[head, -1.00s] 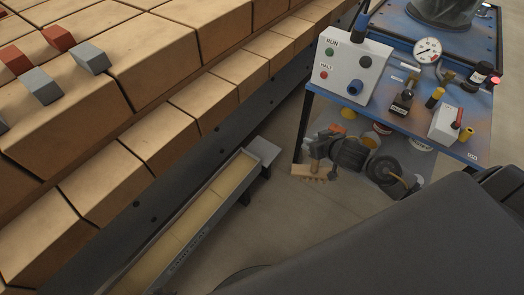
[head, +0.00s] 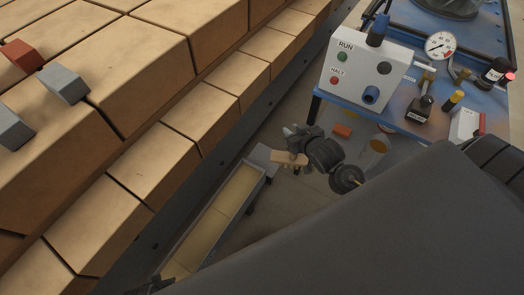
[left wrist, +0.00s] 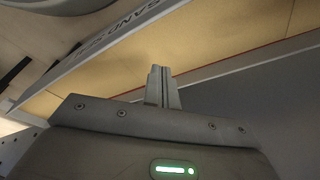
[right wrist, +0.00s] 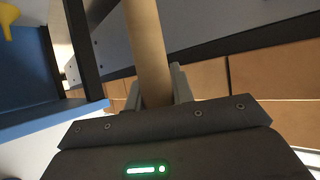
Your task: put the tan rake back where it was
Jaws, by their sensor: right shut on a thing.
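The tan rake (head: 290,159) is in my right gripper (head: 300,139), beside the far end of the long sand tray (head: 196,232). In the head view only a short tan piece of it shows. In the right wrist view, its round tan handle (right wrist: 150,50) stands between the fingers of my right gripper (right wrist: 158,88), which is shut on it. The tray also shows in the left wrist view (left wrist: 100,42), with "SAND" lettering on its side. My left gripper (left wrist: 163,86) has its fingers together, with nothing seen between them, close to the tray.
A blue bench (head: 400,112) with a RUN/HALT box (head: 357,72) and a gauge (head: 440,45) stands at the right. An orange block (head: 342,131) lies below the bench. Some floor shows between.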

